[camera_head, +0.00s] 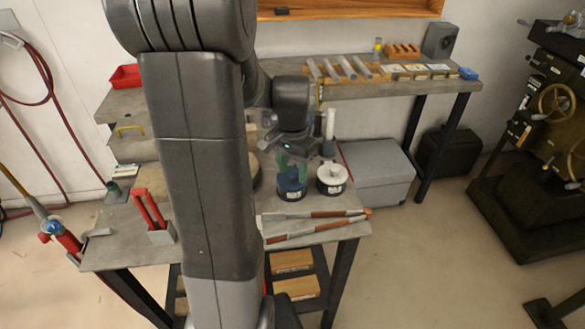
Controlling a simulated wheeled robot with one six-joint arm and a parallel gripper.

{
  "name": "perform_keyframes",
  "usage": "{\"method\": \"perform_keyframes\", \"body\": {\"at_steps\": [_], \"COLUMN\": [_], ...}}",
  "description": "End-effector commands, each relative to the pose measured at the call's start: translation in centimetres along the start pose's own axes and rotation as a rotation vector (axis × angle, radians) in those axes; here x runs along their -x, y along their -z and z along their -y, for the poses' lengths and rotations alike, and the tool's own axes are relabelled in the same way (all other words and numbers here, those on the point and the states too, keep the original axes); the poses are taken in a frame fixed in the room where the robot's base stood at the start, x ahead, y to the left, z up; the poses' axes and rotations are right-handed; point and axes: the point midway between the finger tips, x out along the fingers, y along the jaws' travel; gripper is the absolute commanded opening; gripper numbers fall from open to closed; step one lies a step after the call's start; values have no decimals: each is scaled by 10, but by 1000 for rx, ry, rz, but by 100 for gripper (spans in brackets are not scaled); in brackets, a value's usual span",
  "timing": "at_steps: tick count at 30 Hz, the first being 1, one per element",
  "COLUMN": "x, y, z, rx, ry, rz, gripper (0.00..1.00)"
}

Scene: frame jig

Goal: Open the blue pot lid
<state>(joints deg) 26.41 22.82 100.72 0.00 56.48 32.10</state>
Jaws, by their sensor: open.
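The blue pot (291,190) stands on the grey workbench (335,234), right of my large arm link. It has a dark body with a pale label and a blue lid (291,178) on top. My gripper (292,168) is right at the lid, with its greenish fingers pointing down around the upper part of the lid. The jaws are open. I cannot tell whether the fingers touch the lid. The fingers and wrist hide part of the lid's top.
A similar pot with a white lid (331,178) stands close on the right. Two long wooden-handled tools (318,222) lie in front. A red upright tool (151,212) stands at the left. A grey case (376,173) is on the floor beyond the bench.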

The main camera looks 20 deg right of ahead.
Motion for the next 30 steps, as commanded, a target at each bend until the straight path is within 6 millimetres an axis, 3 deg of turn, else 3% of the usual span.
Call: {"method": "perform_keyframes", "body": {"at_steps": [6, 13, 14, 30], "x": [0, 0, 0, 13], "y": [0, 0, 0, 6], "z": [0, 0, 0, 5], "rx": [0, 0, 0, 1], "ry": [0, 0, 0, -92], "rz": [0, 0, 0, 92], "gripper": [45, 2, 0, 0]}}
